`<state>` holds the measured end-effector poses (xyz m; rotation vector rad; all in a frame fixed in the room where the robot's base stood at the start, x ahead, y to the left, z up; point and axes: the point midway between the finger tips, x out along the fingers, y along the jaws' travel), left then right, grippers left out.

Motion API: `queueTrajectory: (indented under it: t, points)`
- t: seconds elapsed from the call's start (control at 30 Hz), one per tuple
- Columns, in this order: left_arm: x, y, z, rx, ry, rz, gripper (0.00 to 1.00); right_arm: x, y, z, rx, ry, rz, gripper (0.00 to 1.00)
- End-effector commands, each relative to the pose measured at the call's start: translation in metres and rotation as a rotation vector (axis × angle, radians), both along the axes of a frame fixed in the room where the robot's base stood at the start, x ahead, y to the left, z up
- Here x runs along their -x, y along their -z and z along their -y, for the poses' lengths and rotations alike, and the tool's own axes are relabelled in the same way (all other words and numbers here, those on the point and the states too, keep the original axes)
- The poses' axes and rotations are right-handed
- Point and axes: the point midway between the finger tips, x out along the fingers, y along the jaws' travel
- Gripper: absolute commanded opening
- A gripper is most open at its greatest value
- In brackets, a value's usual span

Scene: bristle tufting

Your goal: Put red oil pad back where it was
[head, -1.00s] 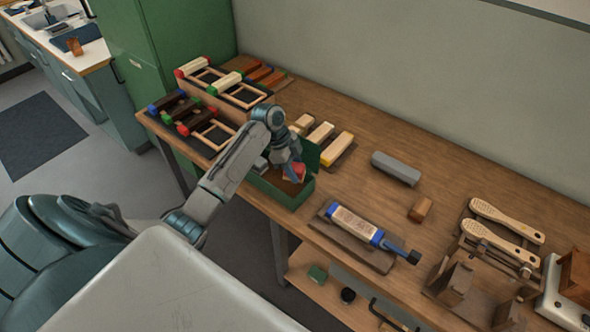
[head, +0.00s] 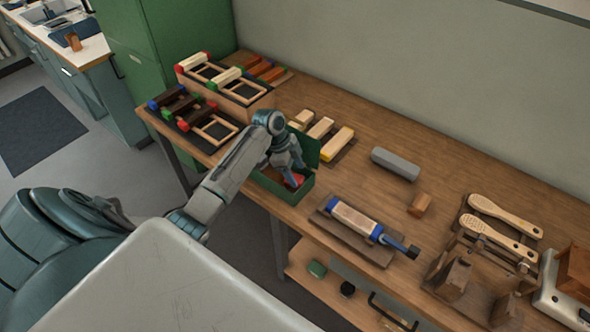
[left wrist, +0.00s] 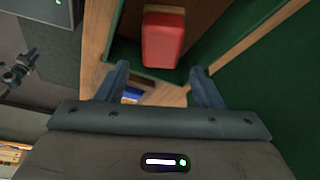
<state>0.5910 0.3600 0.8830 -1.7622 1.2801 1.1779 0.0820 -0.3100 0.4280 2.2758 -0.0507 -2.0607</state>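The red oil pad (left wrist: 163,40), a red block with a paler end, lies in a compartment of the open green box (head: 284,193). In the head view the red pad (head: 294,180) shows partly, behind my left gripper's fingers. My left gripper (head: 289,174) points down into the box. In the left wrist view my left gripper (left wrist: 162,84) has its fingers apart with nothing between them, and the pad is just beyond the fingertips. My right gripper is not in view.
Wooden frames with coloured blocks (head: 212,130) stand left of the box. Pale blocks (head: 321,128) lie behind it. A blue-ended brush tool (head: 353,218) on a board is to its right, with a grey block (head: 396,164) farther back.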

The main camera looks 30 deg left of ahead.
Motion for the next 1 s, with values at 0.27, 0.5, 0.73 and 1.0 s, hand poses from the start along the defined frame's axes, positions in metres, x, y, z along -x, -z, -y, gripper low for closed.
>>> queueTrajectory:
  t: [0.27, 0.5, 0.73, 1.0]
  points:
    - [0.0, -0.001, 0.0, 0.0, 0.0, 0.0, 0.63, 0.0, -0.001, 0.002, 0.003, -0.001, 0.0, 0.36]
    - [0.001, -0.021, -0.006, -0.004, -0.001, 0.004, 0.63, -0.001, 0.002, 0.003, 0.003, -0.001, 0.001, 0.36]
    - [0.007, -0.068, -0.026, -0.006, 0.0, 0.005, 0.63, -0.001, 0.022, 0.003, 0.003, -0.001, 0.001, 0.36]
    - [0.012, -0.113, -0.041, -0.001, 0.0, 0.003, 0.63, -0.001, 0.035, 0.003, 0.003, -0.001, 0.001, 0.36]
